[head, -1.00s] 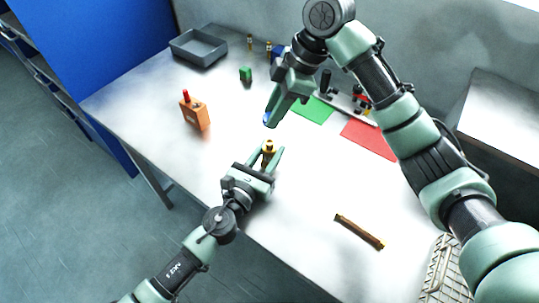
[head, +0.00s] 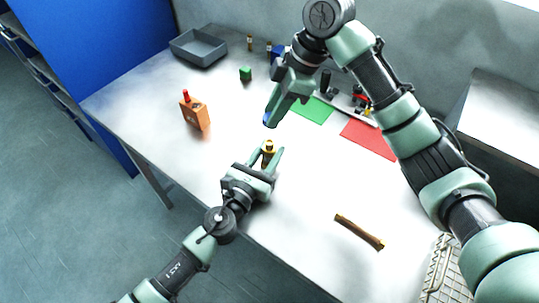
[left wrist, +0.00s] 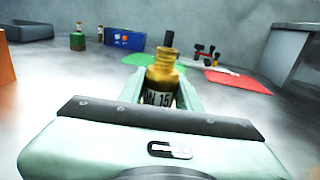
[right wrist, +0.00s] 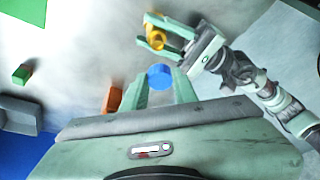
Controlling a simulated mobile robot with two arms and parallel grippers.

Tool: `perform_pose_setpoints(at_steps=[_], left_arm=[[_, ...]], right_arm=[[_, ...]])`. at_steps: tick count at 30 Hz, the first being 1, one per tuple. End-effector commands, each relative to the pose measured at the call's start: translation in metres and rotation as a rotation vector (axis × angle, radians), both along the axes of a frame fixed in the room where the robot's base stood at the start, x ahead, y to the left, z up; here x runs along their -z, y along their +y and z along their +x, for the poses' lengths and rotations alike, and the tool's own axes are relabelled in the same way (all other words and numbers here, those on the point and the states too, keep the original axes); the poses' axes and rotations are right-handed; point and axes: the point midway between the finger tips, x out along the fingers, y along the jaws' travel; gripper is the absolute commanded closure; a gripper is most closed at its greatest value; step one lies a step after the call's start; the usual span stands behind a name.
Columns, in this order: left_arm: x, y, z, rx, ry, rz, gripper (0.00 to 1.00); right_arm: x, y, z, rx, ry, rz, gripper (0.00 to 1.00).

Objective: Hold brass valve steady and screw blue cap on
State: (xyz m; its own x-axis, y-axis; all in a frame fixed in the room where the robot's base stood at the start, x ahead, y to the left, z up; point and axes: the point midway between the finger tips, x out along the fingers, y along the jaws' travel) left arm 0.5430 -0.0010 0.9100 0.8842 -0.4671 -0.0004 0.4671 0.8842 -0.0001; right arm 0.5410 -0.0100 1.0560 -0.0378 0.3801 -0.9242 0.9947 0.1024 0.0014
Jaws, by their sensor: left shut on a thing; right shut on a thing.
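My right gripper (head: 272,117) is shut on the blue cap (head: 267,119), with only a bit of blue showing in the head view. The blue cap (right wrist: 160,76) shows round between the fingertips in the right wrist view. The cap is apart from the valve, above and behind it.
An orange box with a red top (head: 195,112) stands to the left. A grey bin (head: 198,50), a green block (head: 246,74) and small bottles (head: 250,42) are at the back. Green (head: 312,110) and red mats (head: 370,139) lie right. A brown bar (head: 359,232) lies front right.

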Motion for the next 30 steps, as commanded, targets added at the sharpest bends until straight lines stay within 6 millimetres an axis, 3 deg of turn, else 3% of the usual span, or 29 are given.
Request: perform_pose_setpoints(at_steps=[14,24,30], left_arm=[[0.000,0.000,0.000,0.000,0.000,0.000,1.00],[0.000,0.000,0.000,0.000,0.000,0.000,1.00],[0.000,0.000,0.000,0.000,0.000,0.000,1.00]], right_arm=[[0.003,0.000,0.000,0.001,0.001,0.000,1.00],[0.047,0.000,-0.001,0.000,0.003,0.004,1.00],[0.050,0.000,0.000,0.000,0.000,0.005,1.00]])
